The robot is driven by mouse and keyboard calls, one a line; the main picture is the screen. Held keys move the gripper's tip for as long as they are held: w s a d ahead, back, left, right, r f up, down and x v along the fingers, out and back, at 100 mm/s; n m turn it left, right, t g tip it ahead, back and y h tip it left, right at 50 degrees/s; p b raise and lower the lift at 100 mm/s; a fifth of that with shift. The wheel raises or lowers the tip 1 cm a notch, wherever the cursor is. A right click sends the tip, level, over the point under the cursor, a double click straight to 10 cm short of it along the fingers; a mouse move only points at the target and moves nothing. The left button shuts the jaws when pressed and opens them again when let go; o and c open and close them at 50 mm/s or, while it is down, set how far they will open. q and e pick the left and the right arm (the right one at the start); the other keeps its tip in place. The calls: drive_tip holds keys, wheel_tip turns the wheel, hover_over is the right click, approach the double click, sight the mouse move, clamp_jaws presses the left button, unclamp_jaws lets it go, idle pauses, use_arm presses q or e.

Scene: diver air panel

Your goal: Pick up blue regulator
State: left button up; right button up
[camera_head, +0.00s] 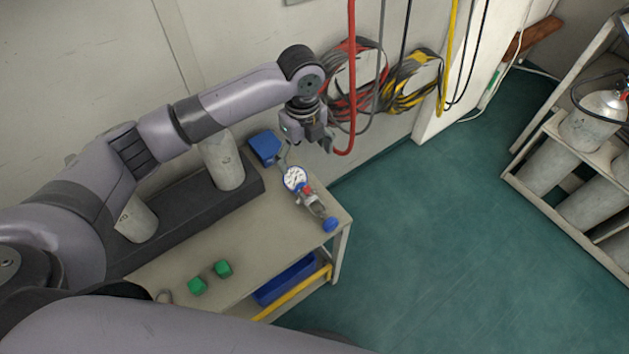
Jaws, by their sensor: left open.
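The blue regulator (314,204) lies on the grey table (190,254), near its right end. It has a round white gauge, a metal body and a blue knob at the end toward the table's front right corner. My left gripper (309,140) hangs above the table's back edge, behind the regulator in the picture. It is open, with nothing seen between its fingers, and looks apart from the regulator. My right gripper is not in view.
A blue box (266,148) sits at the table's back, close to my left gripper. Grey cylinders (223,161) stand at the back left. Two green pieces (222,268) lie at the front. A red hose (351,75) hangs behind the gripper.

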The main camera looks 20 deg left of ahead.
use_arm(q)
hover_over(308, 190)
drive_tip(key=f, duration=0.6)
drive_tip(key=shift+s+a+f, duration=0.1)
drive_tip(key=shift+a+f, duration=0.1)
drive_tip(key=shift+a, duration=0.15)
wheel_tip(308, 190, down, 3)
drive_tip(key=shift+f, duration=1.15)
drive_tip(key=f, duration=0.4)
drive_tip(key=shift+d+f, duration=0.2)
drive_tip(key=shift+d, duration=0.15)
drive_tip(key=shift+w+f, duration=0.2)
drive_tip(key=shift+f, duration=0.1)
drive_tip(key=c, duration=1.8)
drive_tip(key=shift+r, duration=0.1)
drive_tip(key=shift+c, duration=0.3)
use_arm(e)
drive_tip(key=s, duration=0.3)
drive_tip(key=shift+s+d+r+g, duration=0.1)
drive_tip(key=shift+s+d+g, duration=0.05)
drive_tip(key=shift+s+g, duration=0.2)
